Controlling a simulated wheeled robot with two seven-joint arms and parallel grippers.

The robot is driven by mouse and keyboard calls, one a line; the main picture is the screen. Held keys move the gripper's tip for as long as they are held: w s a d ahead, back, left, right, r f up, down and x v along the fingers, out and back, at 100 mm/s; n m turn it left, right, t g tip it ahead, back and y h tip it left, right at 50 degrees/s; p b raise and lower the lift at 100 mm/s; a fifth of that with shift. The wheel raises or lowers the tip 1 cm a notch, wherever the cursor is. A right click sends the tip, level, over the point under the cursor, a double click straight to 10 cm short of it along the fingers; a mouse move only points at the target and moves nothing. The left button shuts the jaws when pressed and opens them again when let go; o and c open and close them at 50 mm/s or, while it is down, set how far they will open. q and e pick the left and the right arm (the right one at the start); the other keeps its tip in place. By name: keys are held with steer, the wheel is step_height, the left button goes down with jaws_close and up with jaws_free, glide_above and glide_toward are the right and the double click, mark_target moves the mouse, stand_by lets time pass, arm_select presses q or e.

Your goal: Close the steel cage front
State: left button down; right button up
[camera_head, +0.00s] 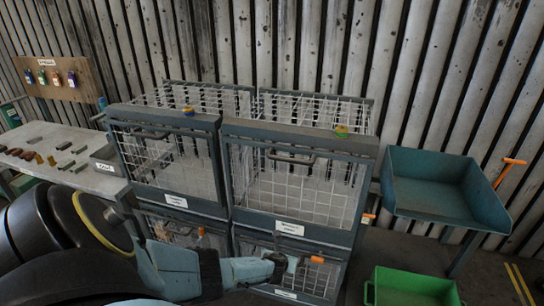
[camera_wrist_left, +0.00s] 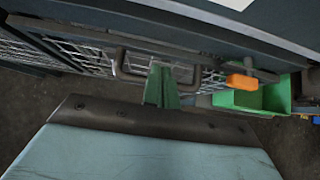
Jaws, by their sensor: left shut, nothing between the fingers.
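Four-sided wire cages with steel frames stand in two rows: the upper left cage front (camera_head: 165,160), the upper right cage front (camera_head: 295,180), and lower fronts beneath. My left gripper (camera_head: 284,264) is at the lower right cage front (camera_head: 312,277), shut and empty. In the left wrist view its green fingers (camera_wrist_left: 161,86) overlap the U-shaped handle (camera_wrist_left: 128,65) of a cage front (camera_wrist_left: 85,52); contact cannot be told. An orange latch knob (camera_head: 317,259) is just right of the gripper; it also shows in the wrist view (camera_wrist_left: 242,82). My forearm hides part of the lower fronts. My right gripper is out of view.
A workbench (camera_head: 100,180) with small parts stands at the left. A blue-grey bin (camera_head: 430,200) stands at the right, with a green crate (camera_head: 410,288) on the floor before it. A corrugated wall (camera_head: 420,60) closes the back.

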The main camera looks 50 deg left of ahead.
arm_select(q)
steer(key=p+v, duration=0.3)
steer(key=v, duration=0.8)
steer(key=shift+s+r, duration=0.15)
steer(key=shift+r, duration=0.05)
steer(key=shift+d+f, duration=0.1)
